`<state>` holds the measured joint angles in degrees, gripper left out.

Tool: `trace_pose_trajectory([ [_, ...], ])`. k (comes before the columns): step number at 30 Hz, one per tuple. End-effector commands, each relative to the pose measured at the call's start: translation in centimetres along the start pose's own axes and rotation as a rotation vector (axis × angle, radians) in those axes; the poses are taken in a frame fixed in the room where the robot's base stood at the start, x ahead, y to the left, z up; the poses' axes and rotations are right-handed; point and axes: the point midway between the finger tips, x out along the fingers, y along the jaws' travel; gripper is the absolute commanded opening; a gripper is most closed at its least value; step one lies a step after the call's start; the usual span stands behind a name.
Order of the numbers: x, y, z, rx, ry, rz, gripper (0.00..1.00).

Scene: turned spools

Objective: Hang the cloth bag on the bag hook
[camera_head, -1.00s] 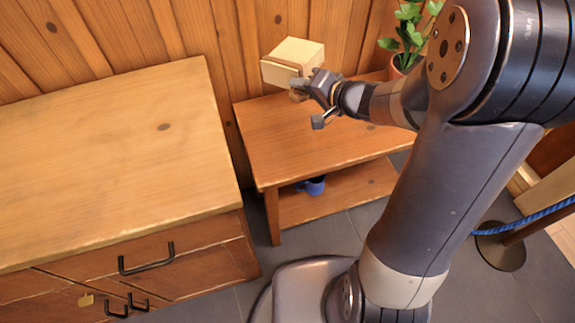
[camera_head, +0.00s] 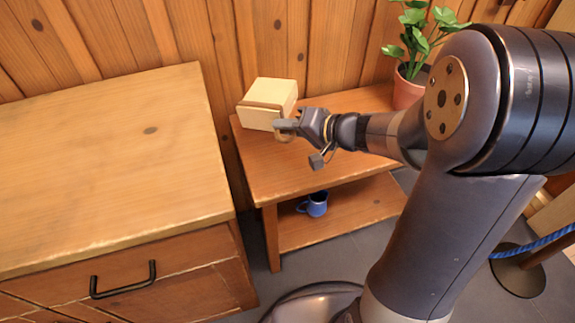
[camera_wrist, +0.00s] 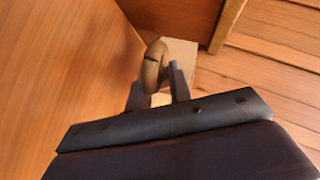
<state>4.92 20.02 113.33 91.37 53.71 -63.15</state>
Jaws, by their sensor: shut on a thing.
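A cream, box-shaped thing with a brown band (camera_head: 268,103), which I take for the cloth bag, is at my gripper (camera_head: 286,129), over the back left of the small wooden table. I cannot tell whether its bottom touches the tabletop. In the wrist view, a thick brown ring (camera_wrist: 153,66) stands between the two fingers of my gripper (camera_wrist: 158,88). The fingers are shut on this ring, which looks like the bag's handle. The cream body (camera_wrist: 183,52) shows partly behind it. I see no bag hook in either view.
The small table (camera_head: 300,165) has a blue mug (camera_head: 314,204) on its lower shelf. A potted plant (camera_head: 410,88) stands at its back right. A large wooden cabinet (camera_head: 90,170) fills the left. A blue rope (camera_head: 540,240) hangs from a post at the right. The table's front is clear.

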Motion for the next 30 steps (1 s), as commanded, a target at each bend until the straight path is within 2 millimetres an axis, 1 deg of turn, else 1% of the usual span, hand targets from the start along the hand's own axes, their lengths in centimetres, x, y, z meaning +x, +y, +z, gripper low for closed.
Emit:
trace_pose_trajectory([
  [6, 1.5, 3.2, 1.5, 0.006, -0.002, 0.001, 0.0],
  [13, 2.3, 5.0, 2.4, 0.003, -0.001, 0.0, 0.0],
  [16, 3.2, 6.8, 3.2, 0.006, -0.002, 0.001, 0.0],
  [24, 3.7, 7.9, 3.8, 0.001, -0.001, 0.002, 0.0],
  [30, 3.8, 8.1, 3.9, 0.002, -0.004, 0.005, 0.0],
])
